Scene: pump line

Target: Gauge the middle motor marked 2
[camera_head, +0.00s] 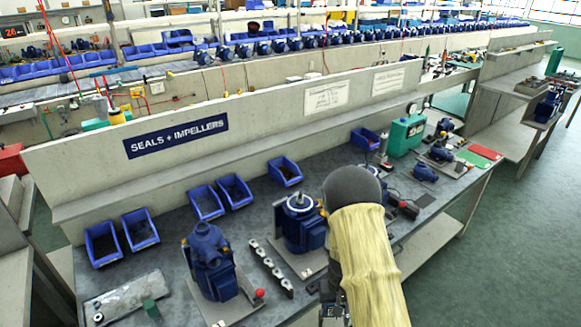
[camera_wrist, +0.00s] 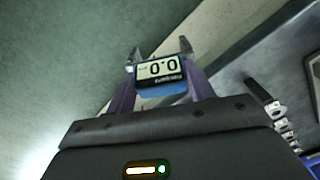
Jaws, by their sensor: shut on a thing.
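My gripper (camera_wrist: 158,52) is shut on a small gauge (camera_wrist: 160,72) with a blue body and a display that reads 0.0 upside down in the wrist view. The gauge sits between the two fingers. In the head view my arm hides most of the gripper, low at the bench's front edge. A blue motor with a pale round top face (camera_head: 303,222) stands upright on a plate just left of my arm. Another blue motor (camera_head: 210,262) stands on a plate further left. I cannot read a number on either. No motor shows in the wrist view.
A row of metal parts (camera_head: 270,268) lies between the two motors. Blue bins (camera_head: 103,243) line the back of the grey bench. A metal tray (camera_head: 125,300) is at front left. A green case (camera_head: 405,133) and smaller blue motors (camera_head: 425,172) stand at the right.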

